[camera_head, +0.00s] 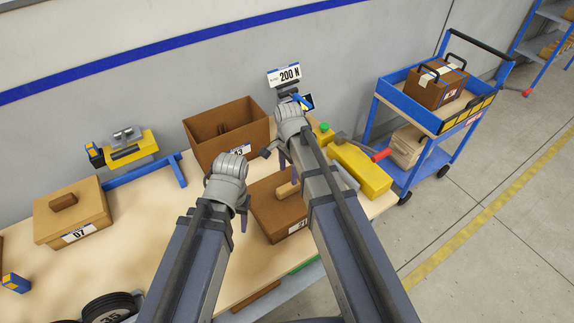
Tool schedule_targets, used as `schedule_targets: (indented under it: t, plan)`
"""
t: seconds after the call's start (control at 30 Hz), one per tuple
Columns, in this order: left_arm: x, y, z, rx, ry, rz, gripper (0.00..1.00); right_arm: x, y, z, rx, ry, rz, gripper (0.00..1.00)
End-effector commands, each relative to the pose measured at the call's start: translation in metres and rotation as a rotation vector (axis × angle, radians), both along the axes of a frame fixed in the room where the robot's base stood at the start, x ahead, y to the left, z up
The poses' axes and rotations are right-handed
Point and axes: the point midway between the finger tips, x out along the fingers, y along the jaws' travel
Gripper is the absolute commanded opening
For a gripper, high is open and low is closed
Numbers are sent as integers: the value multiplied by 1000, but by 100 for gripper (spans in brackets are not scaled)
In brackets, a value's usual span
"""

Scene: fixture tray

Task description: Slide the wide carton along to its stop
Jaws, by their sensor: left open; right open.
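A brown lidded carton (265,215) with a wooden handle and a white label sits on the table between my two arms. It looks like the wide carton, but I cannot be sure. My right arm covers part of it. My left gripper (234,208) is open at the carton's left side; I cannot tell if it touches. My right gripper (275,162) is open beyond the carton, near the right front of an open brown box (202,155). Its fingers are partly hidden by my own wrist. I cannot make out which part is the stop.
A lidded box labelled D7 (68,218) and a yellow device (130,148) beside a blue rail (140,175) stand left. A yellow block (360,172) and red-handled tool (382,155) lie right. A "200 N" sign (285,75) stands behind. A blue cart (395,97) is beyond the table.

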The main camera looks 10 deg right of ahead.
Motion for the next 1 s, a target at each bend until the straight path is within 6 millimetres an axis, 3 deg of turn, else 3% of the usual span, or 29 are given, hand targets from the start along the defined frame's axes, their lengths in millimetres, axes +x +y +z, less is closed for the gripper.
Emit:
schedule_targets:
  t: [0.27,0.8,1.0]
  plan:
    - [0,0,-11,0,0,0,50,0,0,-11,0,0,1,70]
    - [0,0,-73,0,0,2,50,0,0,-73,0,0,1,70]
    - [0,0,-79,0,0,2,50,0,0,-79,0,0,1,70]
